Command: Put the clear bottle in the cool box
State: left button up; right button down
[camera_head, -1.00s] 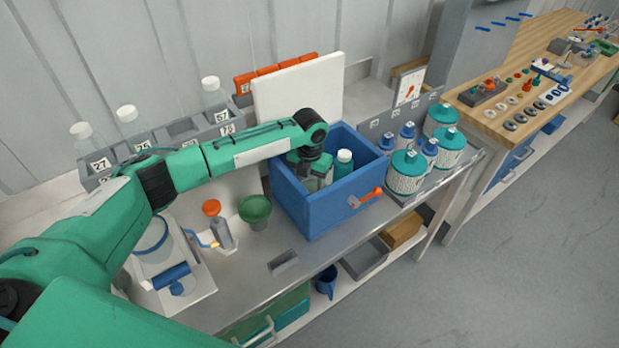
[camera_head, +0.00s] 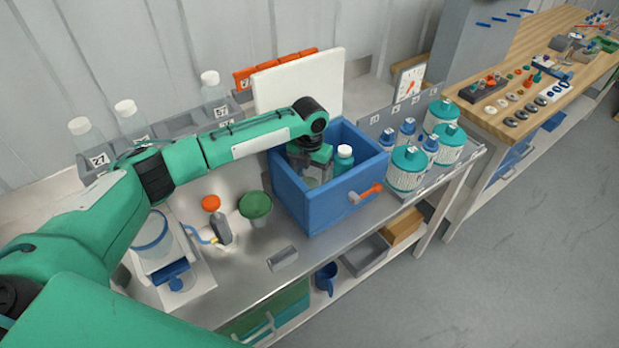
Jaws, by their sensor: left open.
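The blue cool box (camera_head: 322,212) stands on the metal bench with its top open. My left gripper (camera_head: 312,176) points down inside the box and its jaws are open. A pale, clear shape, which looks like the clear bottle (camera_head: 313,183), is just below the fingers inside the box, mostly hidden by the gripper and walls. The white lid panel (camera_head: 300,84) stands upright behind the box. My right gripper is not in view.
White-capped clear bottles (camera_head: 130,116) stand in a numbered grey rack at the left. A green funnel-like cup (camera_head: 256,206) is left of the box.

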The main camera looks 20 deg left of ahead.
pick_arm(q)
notch_tip(320, 180, up, 9)
jog(key=b, duration=0.3)
jog(key=shift+r, duration=0.65)
jog(key=shift+s+f, duration=0.1)
